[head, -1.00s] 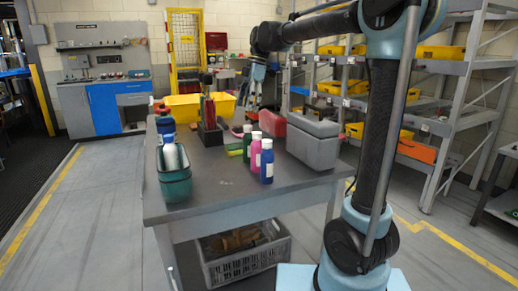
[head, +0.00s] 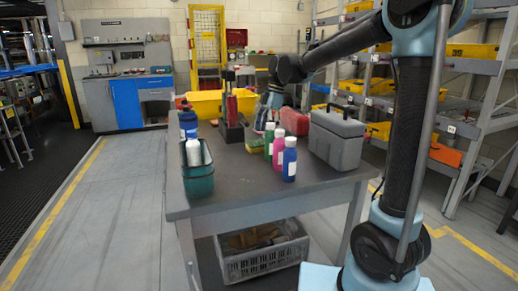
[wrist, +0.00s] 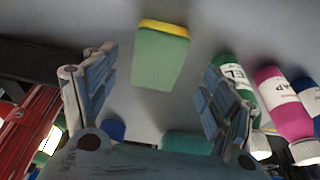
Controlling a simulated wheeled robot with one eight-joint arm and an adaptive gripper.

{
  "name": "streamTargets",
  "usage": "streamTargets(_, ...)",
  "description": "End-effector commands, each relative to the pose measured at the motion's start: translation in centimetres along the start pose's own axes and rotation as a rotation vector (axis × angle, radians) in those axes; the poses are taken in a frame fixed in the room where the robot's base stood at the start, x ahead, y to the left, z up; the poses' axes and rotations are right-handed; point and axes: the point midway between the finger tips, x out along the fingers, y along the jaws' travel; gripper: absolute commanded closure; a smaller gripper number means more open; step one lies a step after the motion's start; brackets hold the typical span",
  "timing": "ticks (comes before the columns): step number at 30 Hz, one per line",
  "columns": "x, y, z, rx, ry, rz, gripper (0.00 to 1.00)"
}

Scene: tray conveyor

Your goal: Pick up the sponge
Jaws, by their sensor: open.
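The sponge (wrist: 161,60) is a green block with a yellow layer. In the wrist view it lies on the grey table top, between and just beyond my open fingers. In the head view the sponge (head: 254,143) lies behind the bottles, beside the black holder. My gripper (wrist: 158,72) is open and empty, with a finger on each side of the sponge in the picture. In the head view my gripper (head: 264,122) is low over the table near the sponge. Whether the fingertips touch the table I cannot tell.
Green (head: 278,150), pink and blue (head: 289,160) bottles stand right of my gripper in the wrist view. A black holder with a red item (head: 232,115) is at left.

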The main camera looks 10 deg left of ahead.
Motion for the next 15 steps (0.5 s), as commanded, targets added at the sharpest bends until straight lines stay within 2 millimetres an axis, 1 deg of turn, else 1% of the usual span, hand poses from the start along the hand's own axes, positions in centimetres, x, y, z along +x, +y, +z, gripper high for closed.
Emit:
streamTargets(5, 0.9, 0.0, -0.1, -0.001, 0.000, 0.000, 0.22)
streamTargets(12, 4.1, 0.3, -0.5, 0.000, 0.000, 0.000, 0.22)
streamTargets(15, 5.1, 0.3, -0.5, 0.000, 0.000, 0.000, 0.22)
